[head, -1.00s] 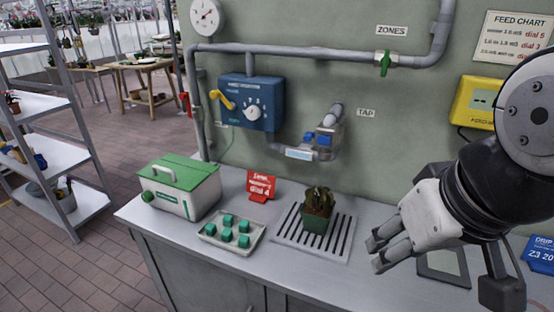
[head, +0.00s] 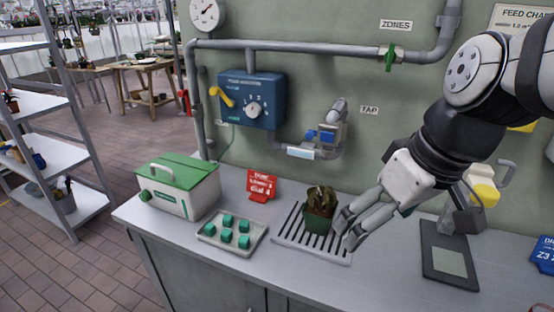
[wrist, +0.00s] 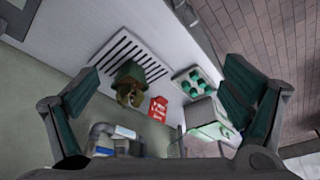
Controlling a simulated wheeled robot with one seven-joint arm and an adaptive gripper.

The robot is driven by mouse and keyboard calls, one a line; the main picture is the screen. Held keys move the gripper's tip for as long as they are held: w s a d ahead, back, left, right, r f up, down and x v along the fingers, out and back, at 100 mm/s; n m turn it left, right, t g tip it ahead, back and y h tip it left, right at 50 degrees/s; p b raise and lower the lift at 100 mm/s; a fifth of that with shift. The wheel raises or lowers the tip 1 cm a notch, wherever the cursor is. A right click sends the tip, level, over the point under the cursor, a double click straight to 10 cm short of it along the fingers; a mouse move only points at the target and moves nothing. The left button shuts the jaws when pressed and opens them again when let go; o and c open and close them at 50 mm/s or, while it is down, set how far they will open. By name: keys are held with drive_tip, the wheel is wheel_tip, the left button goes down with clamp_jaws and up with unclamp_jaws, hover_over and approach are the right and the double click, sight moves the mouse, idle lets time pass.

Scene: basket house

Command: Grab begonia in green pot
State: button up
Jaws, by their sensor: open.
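The begonia in its green pot (head: 320,217) stands upright on a slotted drain grate on the counter, under the tap. Its leaves are dark and brownish. My gripper (head: 347,230) is open, just to the right of the pot, with its fingers pointing down and left toward it. In the wrist view the green pot (wrist: 130,74) shows between my open fingers but closer to the left one, apart from both. The gripper holds nothing.
Left of the slotted grate (head: 290,240) are a tray of green blocks (head: 212,243), a red sign (head: 262,185) and a green-lidded box (head: 180,187). The tap (head: 328,135) and pipes are on the wall behind. A dark flat scale-like device (head: 450,265) lies on the right.

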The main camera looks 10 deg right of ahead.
sight(320, 210)
drive_tip(key=w+d+f+n+b, duration=0.1)
drive_tip(key=w+d+f+n, duration=0.1)
drive_tip(key=w+f, duration=0.4)
drive_tip(key=w+d+f+n+y+b, duration=0.1)
drive_tip(key=w+d+f+n, duration=0.2)
drive_tip(key=w+f, duration=0.3)
drive_tip(key=w+d+f+n+g+y+b, duration=0.1)
drive_tip(key=w+d+f+n+b, duration=0.1)
drive_tip(key=w+d+f, duration=0.3)
drive_tip(key=shift+w+f+n, duration=0.5)
drive_tip(key=shift+w+f, duration=0.5)
drive_tip(key=shift+f, duration=0.3)
drive_tip(key=shift+w+f, duration=0.15)
drive_tip(key=shift+f, duration=0.05)
drive_tip(key=w+a, duration=0.2)
drive_tip(key=a, duration=0.1)
drive_tip(key=w+a+p, duration=0.1)
drive_tip(key=a, duration=0.3)
drive_tip(key=w+a+p, duration=0.1)
drive_tip(key=w+a, duration=0.1)
drive_tip(key=a, duration=0.1)
drive_tip(key=shift+w+a, duration=0.15)
drive_tip(key=shift+w, duration=0.2)
drive_tip(key=shift+w+a+f, duration=0.15)
drive_tip(key=shift+f, duration=0.35)
drive_tip(key=shift+c, duration=0.5)
drive_tip(key=c, duration=1.4)
